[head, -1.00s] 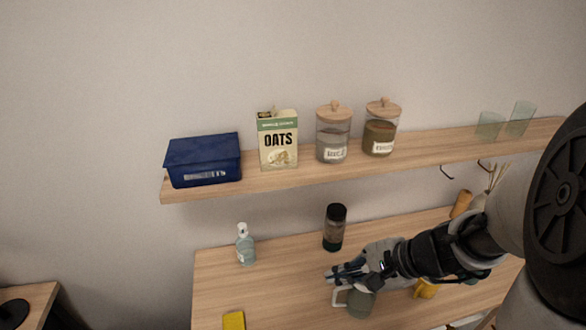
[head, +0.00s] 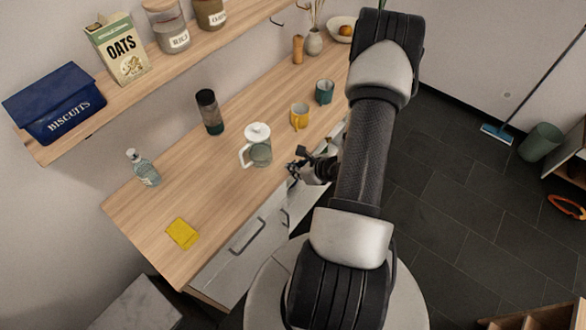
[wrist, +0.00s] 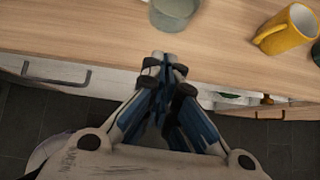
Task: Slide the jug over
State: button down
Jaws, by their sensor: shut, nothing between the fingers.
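The jug (head: 260,152) is pale grey-green and see-through, with a white lid and a white handle on its left side. It stands upright on the wooden counter (head: 215,180), towards the front edge. In the wrist view only the lower part of the jug (wrist: 175,12) shows, at the top edge. My gripper (head: 294,168) is at the counter's front edge, to the right of and nearer than the jug. In the wrist view my gripper (wrist: 165,62) has its fingertips together with nothing between them. A gap of bare counter lies between the fingertips and the jug.
A yellow mug (head: 299,116) and a teal mug (head: 324,92) stand right of the jug. A dark bottle (head: 209,112) stands behind it. A soap bottle (head: 143,168) and yellow sponge (head: 182,233) are at left, with bare counter between. A shelf (head: 150,82) overhangs the back.

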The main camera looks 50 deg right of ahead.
aim_at(267, 163)
jog(key=w+f, duration=0.1)
jog(key=w, duration=0.1)
jog(key=w+f, duration=0.2)
jog(key=w, duration=0.1)
jog(key=w+f, duration=0.1)
jog(key=w, duration=0.1)
jog(key=shift+w+a+f, duration=0.2)
jog(key=shift+w+a, duration=0.05)
jog(key=shift+w, duration=0.5)
jog(key=shift+b, duration=0.3)
jog(key=w+b, duration=0.6)
jog(key=w, duration=0.5)
jog(key=shift+w+a+f, duration=0.1)
jog(key=shift+w+a, duration=0.05)
jog(key=shift+w, duration=0.45)
jog(key=shift+s, duration=0.1)
